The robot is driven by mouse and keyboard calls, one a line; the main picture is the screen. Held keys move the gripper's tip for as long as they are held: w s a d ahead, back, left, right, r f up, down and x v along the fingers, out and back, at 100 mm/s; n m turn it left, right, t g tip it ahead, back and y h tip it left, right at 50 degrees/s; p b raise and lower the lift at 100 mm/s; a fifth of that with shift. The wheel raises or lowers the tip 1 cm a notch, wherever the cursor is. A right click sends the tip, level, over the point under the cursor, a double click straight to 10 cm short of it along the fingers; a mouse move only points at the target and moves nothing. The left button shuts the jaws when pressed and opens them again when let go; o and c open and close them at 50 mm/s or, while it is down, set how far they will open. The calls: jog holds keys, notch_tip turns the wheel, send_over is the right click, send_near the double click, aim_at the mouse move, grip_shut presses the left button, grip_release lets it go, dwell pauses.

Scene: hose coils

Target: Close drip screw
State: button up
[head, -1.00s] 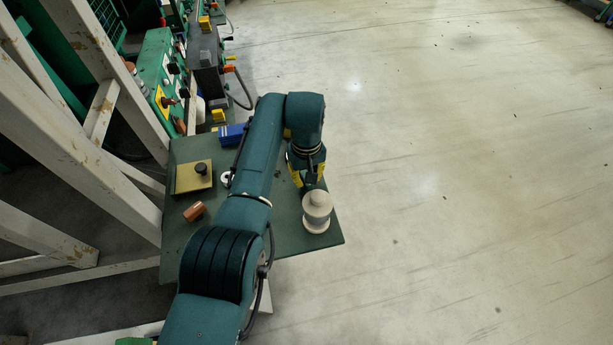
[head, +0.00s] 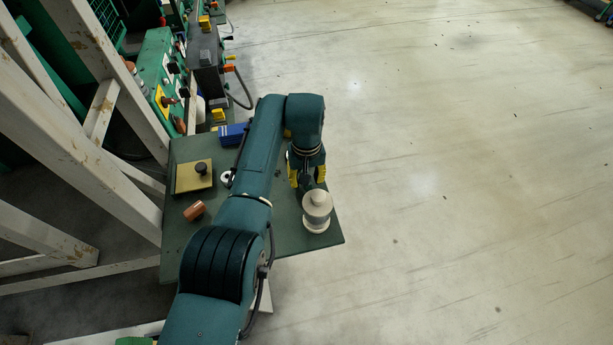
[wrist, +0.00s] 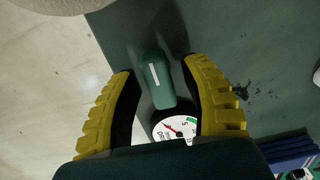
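In the wrist view, a dark green rounded piece with a white stripe (wrist: 155,80), which may be the drip screw, lies between my yellow-backed fingers. Beside it, nearer the palm, is a round white gauge dial (wrist: 175,128) with a needle, partly covered by my gripper. My gripper (wrist: 158,82) is open, with a finger on each side of the green piece and a visible gap on the right. I cannot tell whether the left finger touches it. In the head view my gripper (head: 307,178) points down over the table, behind a pale stepped cylinder; the green piece is hidden there.
The pale cylinder (head: 317,208) stands close in front of my gripper on the green table (head: 295,238). A blue stack (head: 233,133), a yellowish plate with a black knob (head: 194,176) and a brown cylinder (head: 194,211) lie left. Open floor lies right.

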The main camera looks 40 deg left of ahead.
jog(key=shift+r, duration=0.15)
notch_tip(320, 180, up, 12)
dwell(0.5)
dwell(0.6)
jog(key=w+d+r+m+t+y, duration=0.25)
jog(key=w+d+t, duration=0.2)
jog(key=w, duration=0.45)
jog(key=w+d+r+m+t+p, duration=0.1)
jog(key=w+d+r+m+t, duration=0.1)
jog(key=d+r+t, duration=0.3)
jog(key=w+d+r+m+t+p, duration=0.1)
jog(key=w+d+r+m, duration=0.15)
jog(key=d, duration=0.45)
jog(key=s+d+r+m+t, duration=0.1)
jog(key=s+d+r+t, duration=0.25)
jog(key=d+r, duration=0.5)
jog(key=s+d+r+m+t+h, duration=0.1)
jog(key=s+d+r+m+t, duration=0.1)
jog(key=s+d+r+t, duration=0.2)
jog(key=s+d+r+m+t+h+p, duration=0.1)
jog(key=s+d+r+t, duration=0.3)
jog(key=s+d+r, duration=0.4)
jog(key=s+m+h, duration=0.1)
jog(key=s, duration=0.4)
jog(key=shift+d+r, duration=0.25)
jog(key=shift+d, duration=0.05)
